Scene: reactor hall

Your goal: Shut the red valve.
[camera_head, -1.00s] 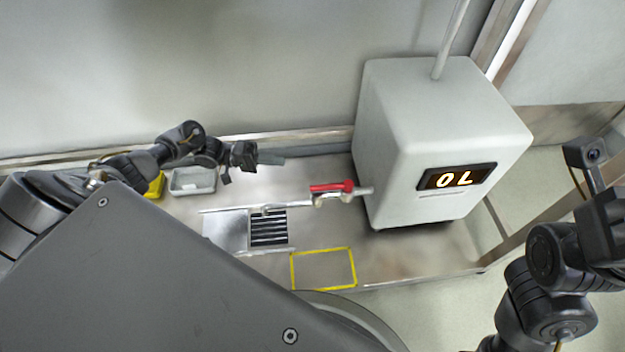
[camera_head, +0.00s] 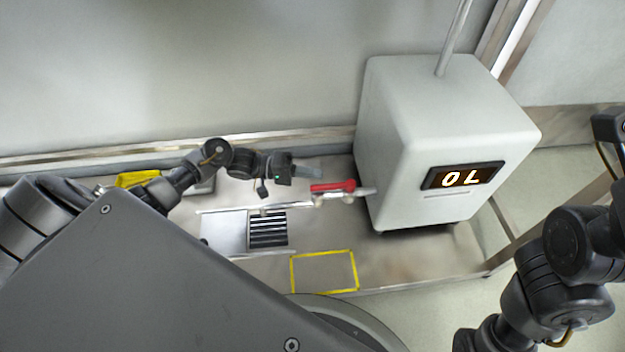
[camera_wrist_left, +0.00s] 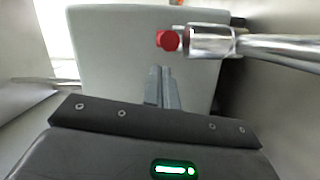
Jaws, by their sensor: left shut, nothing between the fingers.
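The red valve (camera_head: 333,187) is a red lever handle on a thin silver pipe that runs into the left side of a white box. In the head view the handle lies roughly along the pipe. My left gripper (camera_head: 313,172) is shut and empty, its fingertips just behind and left of the handle, seemingly apart from it. In the left wrist view the shut fingers (camera_wrist_left: 162,76) point toward the red handle end (camera_wrist_left: 167,40), which sits just beyond their tips beside the silver pipe (camera_wrist_left: 275,48). My right arm shows at the right edge, but its gripper fingers are out of view.
A vent grille (camera_head: 268,229) and an empty yellow outlined square (camera_head: 324,252) lie in front of the pipe. A yellow object (camera_head: 138,178) and a grey tray, partly hidden by my arm, are at the left.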

